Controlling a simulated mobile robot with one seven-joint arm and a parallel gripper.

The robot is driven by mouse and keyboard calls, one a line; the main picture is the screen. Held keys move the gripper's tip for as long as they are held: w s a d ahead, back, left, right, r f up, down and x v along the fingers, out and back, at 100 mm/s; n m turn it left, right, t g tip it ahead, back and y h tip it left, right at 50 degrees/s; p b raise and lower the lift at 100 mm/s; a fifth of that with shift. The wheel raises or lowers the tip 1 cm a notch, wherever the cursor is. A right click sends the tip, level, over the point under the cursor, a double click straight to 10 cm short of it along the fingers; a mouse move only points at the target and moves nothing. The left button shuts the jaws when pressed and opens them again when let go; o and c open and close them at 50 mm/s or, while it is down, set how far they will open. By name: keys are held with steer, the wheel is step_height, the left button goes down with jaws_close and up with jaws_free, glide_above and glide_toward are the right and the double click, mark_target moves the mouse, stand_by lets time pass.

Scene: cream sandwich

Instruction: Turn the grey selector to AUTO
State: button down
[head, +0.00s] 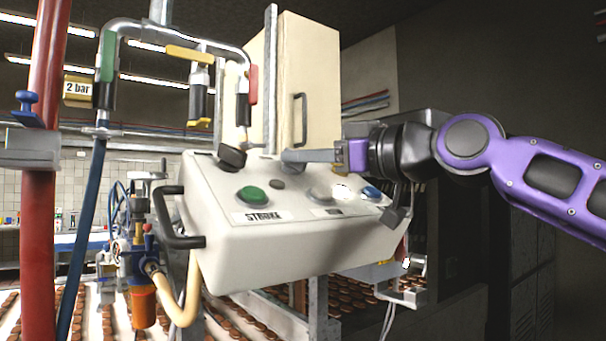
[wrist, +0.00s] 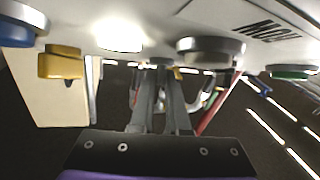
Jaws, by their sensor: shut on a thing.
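The grey selector (head: 291,167) is on the top of a white control box (head: 240,262), towards its back edge. My gripper (head: 292,156) reaches in from the right, low over the box, and is shut on the selector. In the wrist view, the two fingers (wrist: 160,70) come together at a small grey part by the panel. The fingers cover most of the selector, so which way it points cannot be told. No AUTO marking can be read in either view.
The box also carries a green button (head: 252,195), a black knob (head: 232,157), a grey button (head: 319,194), a lit white button (head: 343,192) and a blue button (head: 371,192). A yellow part (wrist: 60,63) is near my fingers. A red pipe (head: 40,220) stands at left.

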steer(key=shift+f+m+t+h+b, duration=0.15)
steer(key=shift+m+t+h+b, duration=0.75)
steer(key=shift+m, duration=0.25)
steer(key=shift+f+m+t+h+b, duration=0.1)
steer(key=shift+m+t+h+b, duration=0.75)
steer(key=shift+m, duration=0.3)
steer(key=shift+a+m+t+h+b, duration=0.1)
steer(key=shift+m+t+h+b, duration=0.2)
steer(key=shift+m, duration=0.2)
steer(key=shift+s+a+r+m+t+h+b, duration=0.15)
steer(key=shift+m+t+h+b, duration=0.2)
steer(key=shift+m+h+b, duration=0.35)
steer(key=c, duration=0.9)
jaws_free()
steer(key=shift+s, duration=0.15)
steer(key=r+v, duration=0.1)
steer(key=v, duration=1.6)
steer(key=shift+f, duration=0.45)
steer(key=shift+s, duration=0.1)
